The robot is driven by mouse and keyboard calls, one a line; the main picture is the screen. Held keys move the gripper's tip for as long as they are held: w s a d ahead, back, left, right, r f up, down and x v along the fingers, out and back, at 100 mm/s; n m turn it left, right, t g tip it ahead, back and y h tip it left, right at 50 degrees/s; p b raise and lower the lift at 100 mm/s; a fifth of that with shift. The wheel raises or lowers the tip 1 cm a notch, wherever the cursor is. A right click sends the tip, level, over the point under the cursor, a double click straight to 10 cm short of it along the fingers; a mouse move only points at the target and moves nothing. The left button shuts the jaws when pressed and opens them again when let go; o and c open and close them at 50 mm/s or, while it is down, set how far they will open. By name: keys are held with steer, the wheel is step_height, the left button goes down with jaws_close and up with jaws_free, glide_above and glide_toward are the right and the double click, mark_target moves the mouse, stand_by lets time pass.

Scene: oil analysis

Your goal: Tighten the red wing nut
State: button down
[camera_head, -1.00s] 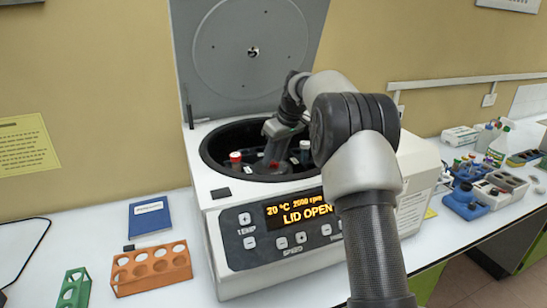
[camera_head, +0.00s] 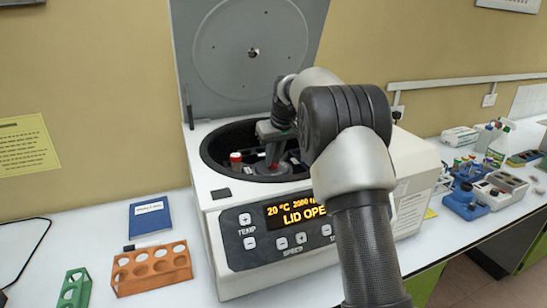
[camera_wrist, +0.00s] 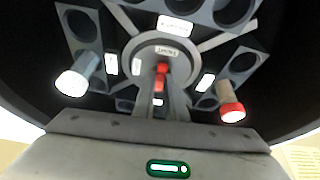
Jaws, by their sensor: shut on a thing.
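The red wing nut (camera_wrist: 161,76) sits at the centre of the rotor hub in the wrist view, and my gripper (camera_wrist: 161,84) is shut on it. In the head view my gripper (camera_head: 273,164) reaches down into the open centrifuge (camera_head: 263,225). The nut is mostly hidden there behind the fingers. The rotor (camera_wrist: 185,45) shows a grey hub with arms and several square tube holders around it. A red-capped tube (camera_wrist: 230,108) and a white-capped tube (camera_wrist: 75,78) stand in holders on opposite sides.
The centrifuge lid (camera_head: 250,50) stands open behind my arm. An orange rack (camera_head: 150,268), a green rack (camera_head: 75,290) and a blue book (camera_head: 150,217) lie on the bench to the left. Bottles and blue racks (camera_head: 465,203) stand at the right.

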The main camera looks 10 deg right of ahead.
steer(key=shift+m, duration=0.6)
steer(key=c, duration=1.8)
jaws_free()
steer(key=v, duration=1.7)
steer(key=shift+s+a+r, duration=0.15)
steer(key=shift+s+a, duration=0.1)
steer(key=shift+a, duration=0.05)
